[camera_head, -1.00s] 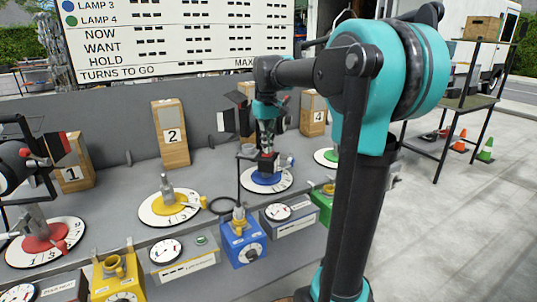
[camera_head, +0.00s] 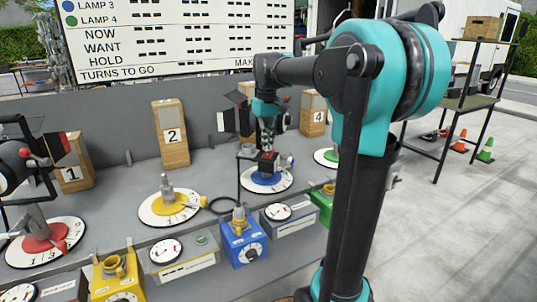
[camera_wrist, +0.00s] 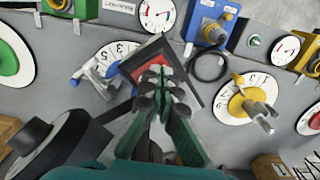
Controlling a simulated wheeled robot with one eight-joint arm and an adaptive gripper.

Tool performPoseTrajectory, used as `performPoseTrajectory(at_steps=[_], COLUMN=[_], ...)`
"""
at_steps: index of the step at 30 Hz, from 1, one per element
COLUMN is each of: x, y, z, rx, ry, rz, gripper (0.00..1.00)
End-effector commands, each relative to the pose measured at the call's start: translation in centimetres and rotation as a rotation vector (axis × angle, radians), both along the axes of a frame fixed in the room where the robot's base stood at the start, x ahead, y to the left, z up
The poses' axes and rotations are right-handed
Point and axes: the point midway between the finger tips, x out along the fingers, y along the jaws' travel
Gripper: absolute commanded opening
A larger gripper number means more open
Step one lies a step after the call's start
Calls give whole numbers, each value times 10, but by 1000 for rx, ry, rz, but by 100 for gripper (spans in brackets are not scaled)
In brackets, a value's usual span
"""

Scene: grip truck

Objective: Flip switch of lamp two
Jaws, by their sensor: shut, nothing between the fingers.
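The block numbered 2 (camera_head: 171,135) stands at the back of the grey bench. In front of it is the yellow dial (camera_head: 172,211) with a grey post (camera_head: 166,187); this dial also shows at the right of the wrist view (camera_wrist: 236,103). My gripper (camera_head: 267,150) is shut and points down over the blue dial (camera_head: 265,182), to the right of the yellow one. In the wrist view its fingertips (camera_wrist: 163,83) are in front of a red patch in a dark frame (camera_wrist: 128,68). I cannot tell whether they touch it. No switch on the yellow dial is clear.
A red dial (camera_head: 45,240) with a lamp head (camera_head: 17,165) is at the left. Blue (camera_head: 242,242) and yellow (camera_head: 117,282) control boxes line the bench front. A black ring (camera_head: 222,205) lies between the yellow and blue dials.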

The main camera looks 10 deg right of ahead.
Motion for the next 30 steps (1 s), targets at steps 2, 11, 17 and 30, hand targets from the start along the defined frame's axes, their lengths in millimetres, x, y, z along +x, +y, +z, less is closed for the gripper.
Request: performPoseTrajectory(at_steps=[2, 11, 17, 30], x=[0, 0, 0, 0], y=[0, 0, 0, 0], z=[6, 28, 42, 54], rx=[0, 0, 0, 0], ry=[0, 0, 0, 0], rz=[0, 0, 0, 0], gripper=[0, 0, 0, 0])
